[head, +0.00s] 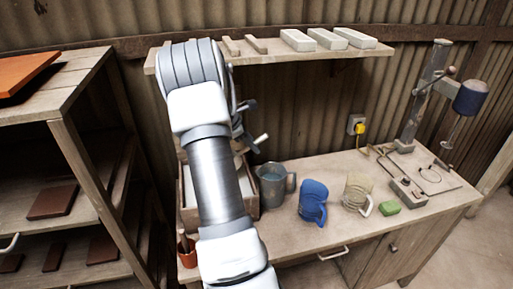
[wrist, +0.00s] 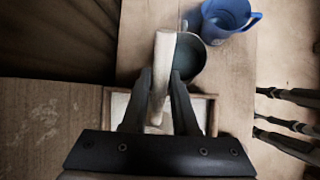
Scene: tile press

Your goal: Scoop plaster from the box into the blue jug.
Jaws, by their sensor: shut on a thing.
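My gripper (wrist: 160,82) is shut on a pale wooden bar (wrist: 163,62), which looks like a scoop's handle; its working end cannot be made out. In the head view my gripper (head: 251,126) is mostly behind my arm, raised above the bench's left end. The plaster box (head: 251,188) is a wooden box with white contents, partly hidden by my arm; it also shows below my fingers in the wrist view (wrist: 211,116). The blue jug (head: 313,203) stands upright on the bench, right of the box, and at the top of the wrist view (wrist: 228,18).
A grey mug (head: 272,188) stands between box and blue jug. A clear glass mug (head: 357,190), a green sponge (head: 389,208) and a press (head: 425,100) are farther right. A shelf with pale blocks (head: 328,38) hangs above. An orange pot (head: 187,256) is at front left.

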